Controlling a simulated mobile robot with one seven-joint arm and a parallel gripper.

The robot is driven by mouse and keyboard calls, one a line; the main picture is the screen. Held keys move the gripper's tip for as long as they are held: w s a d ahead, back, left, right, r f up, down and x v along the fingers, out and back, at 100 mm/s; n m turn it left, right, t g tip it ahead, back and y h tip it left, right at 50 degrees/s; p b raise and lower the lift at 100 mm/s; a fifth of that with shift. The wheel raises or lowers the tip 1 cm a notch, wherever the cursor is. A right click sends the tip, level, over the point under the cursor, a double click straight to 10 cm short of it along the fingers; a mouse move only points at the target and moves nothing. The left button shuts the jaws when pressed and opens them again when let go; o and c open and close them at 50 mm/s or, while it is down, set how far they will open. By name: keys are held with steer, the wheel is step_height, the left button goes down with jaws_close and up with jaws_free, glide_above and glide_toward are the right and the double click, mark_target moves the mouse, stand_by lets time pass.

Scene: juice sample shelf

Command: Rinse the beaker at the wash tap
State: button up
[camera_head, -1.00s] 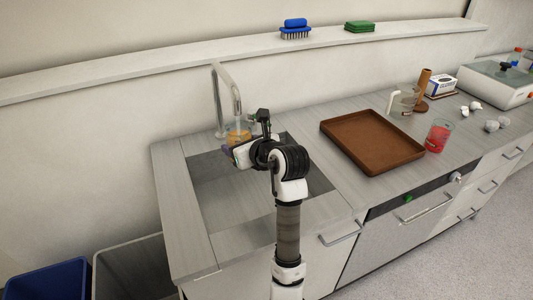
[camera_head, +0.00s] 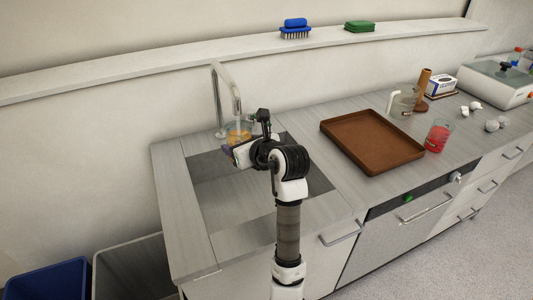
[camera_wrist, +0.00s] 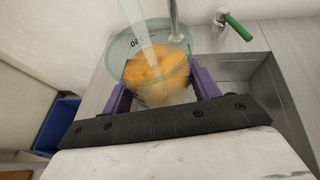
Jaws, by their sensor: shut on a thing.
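The beaker (camera_wrist: 158,70) is clear glass with a "250" mark and orange contents. In the wrist view it sits between the purple fingers of my gripper (camera_wrist: 162,92), which is shut on it. In the head view the beaker (camera_head: 238,129) is at the sink, under the mouth of the curved metal wash tap (camera_head: 225,85). A pale, see-through streak, like running water, comes down into the beaker in the wrist view. The tap's metal pipe (camera_wrist: 174,20) stands behind the beaker, and a green tap handle (camera_wrist: 236,26) is to its right.
The sink basin (camera_head: 215,192) lies below my gripper. To the right are a brown tray (camera_head: 372,142), a container with red contents (camera_head: 438,137) and a glass jug (camera_head: 403,98). A blue brush (camera_head: 295,29) and green pads (camera_head: 359,26) lie on the ledge.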

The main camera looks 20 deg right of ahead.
steer(key=s+d, duration=0.6)
steer(key=s, duration=0.3)
steer(key=shift+d, duration=0.25)
